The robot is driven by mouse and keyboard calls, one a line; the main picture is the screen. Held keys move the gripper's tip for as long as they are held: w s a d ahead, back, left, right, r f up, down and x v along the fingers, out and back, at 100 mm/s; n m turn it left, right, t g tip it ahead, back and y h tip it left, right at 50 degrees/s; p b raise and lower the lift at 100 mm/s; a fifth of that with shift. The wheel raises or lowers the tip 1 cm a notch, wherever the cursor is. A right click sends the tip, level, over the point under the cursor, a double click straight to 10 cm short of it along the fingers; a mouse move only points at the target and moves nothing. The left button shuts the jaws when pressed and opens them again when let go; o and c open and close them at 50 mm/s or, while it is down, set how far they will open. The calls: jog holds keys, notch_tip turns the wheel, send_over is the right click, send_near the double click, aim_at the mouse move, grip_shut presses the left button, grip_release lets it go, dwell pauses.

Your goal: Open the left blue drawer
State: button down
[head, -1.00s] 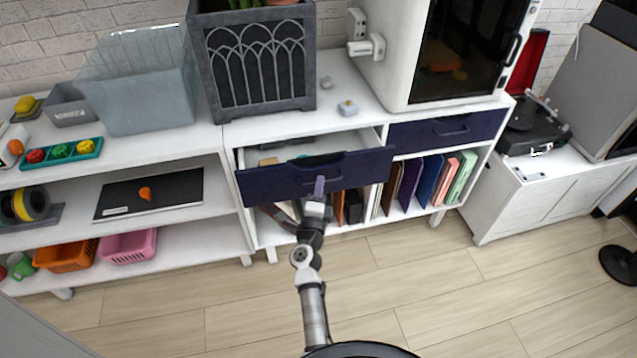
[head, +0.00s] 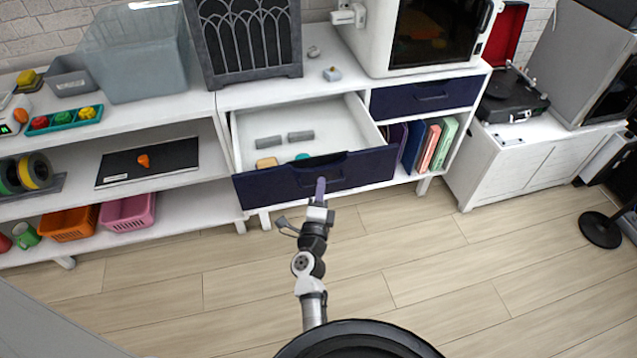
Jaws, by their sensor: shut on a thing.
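The left blue drawer (head: 270,184) stands pulled well out of the white cabinet, its dark blue front forward and its white inside showing. Grey blocks, a tan block and a teal thing lie inside it. My gripper (head: 320,184) is at the middle of the drawer front, by the handle cutout, and is shut on the drawer's handle; the fingertips are small and partly hidden against the dark front. The right blue drawer (head: 445,96) is shut.
A white open shelf (head: 150,119) with bins and spools stands to the left. Upright folders (head: 428,145) fill the bay under the right drawer. A record player (head: 510,97) sits on a white cabinet to the right. The wooden floor in front is clear.

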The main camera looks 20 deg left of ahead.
jog(key=shift+s+d, duration=0.35)
jog(key=shift+s, duration=0.1)
jog(key=c, duration=1.5)
grip_release()
jog(key=shift+s+f, duration=0.1)
jog(key=shift+s, duration=0.05)
